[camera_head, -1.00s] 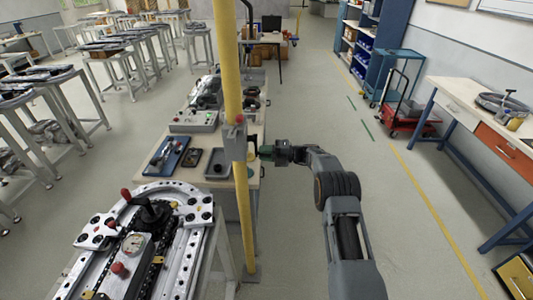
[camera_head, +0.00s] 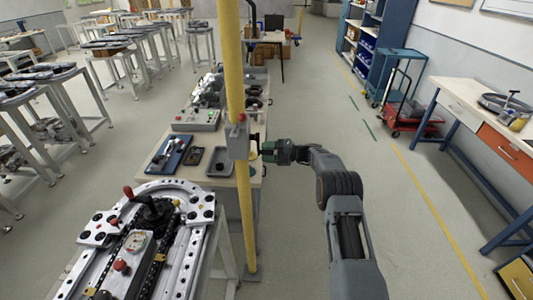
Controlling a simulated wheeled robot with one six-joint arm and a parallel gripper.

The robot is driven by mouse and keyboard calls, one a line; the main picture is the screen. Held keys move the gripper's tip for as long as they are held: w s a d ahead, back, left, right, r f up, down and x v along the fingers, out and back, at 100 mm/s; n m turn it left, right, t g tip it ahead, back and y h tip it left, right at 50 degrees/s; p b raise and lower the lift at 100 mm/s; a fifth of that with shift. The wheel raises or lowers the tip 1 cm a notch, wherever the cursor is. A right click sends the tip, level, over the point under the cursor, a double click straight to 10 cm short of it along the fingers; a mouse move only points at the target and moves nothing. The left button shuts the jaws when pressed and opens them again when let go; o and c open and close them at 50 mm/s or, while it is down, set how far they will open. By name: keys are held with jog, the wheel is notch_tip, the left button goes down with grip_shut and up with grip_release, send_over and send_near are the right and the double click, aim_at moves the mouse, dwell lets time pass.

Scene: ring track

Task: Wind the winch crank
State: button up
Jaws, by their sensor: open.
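A black crank with a red knob (camera_head: 128,192) stands on the silver ring track (camera_head: 192,240) at the lower left. It looks like the winch crank, though I cannot be sure. Its black hub (camera_head: 152,210) sits on the track's upper part. My gripper (camera_head: 264,151) is open and points left, just right of the yellow pole. It is well to the right of the crank and farther back, apart from it. The fingertips are small and dark against the bench, and I see nothing held between them.
The yellow pole (camera_head: 233,70) with a grey red-button box (camera_head: 238,138) stands between my gripper and the track. Behind it is a bench with a blue tray (camera_head: 170,155) and other parts. The floor on the right is open up to a workbench (camera_head: 470,105).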

jog(key=s+d+b, duration=0.1)
jog(key=d+b, duration=0.3)
jog(key=d, duration=0.9)
jog(key=shift+d, duration=0.3)
notch_tip(320, 180, down, 8)
jog(key=s+n+h, duration=0.2)
jog(key=n+h, duration=0.1)
jog(key=n, duration=0.4)
jog(key=s+n+g+h, duration=0.1)
jog(key=s+n+h, duration=0.5)
jog(key=n, duration=0.4)
jog(key=s+r+n+t+h, duration=0.1)
jog(key=s+r+n+h, duration=0.2)
jog(key=s, duration=0.7)
jog(key=s+r+n+t+h, duration=0.2)
jog(key=s+r+n+h, duration=0.1)
jog(key=s+r+n, duration=0.4)
jog(key=s+r+n+t+h, duration=0.1)
jog(key=s+r+n+h, duration=0.2)
jog(key=s+n, duration=0.7)
jog(key=shift+s+d+r, duration=0.25)
jog(key=shift+s+r, duration=1.05)
jog(key=shift+r, duration=0.1)
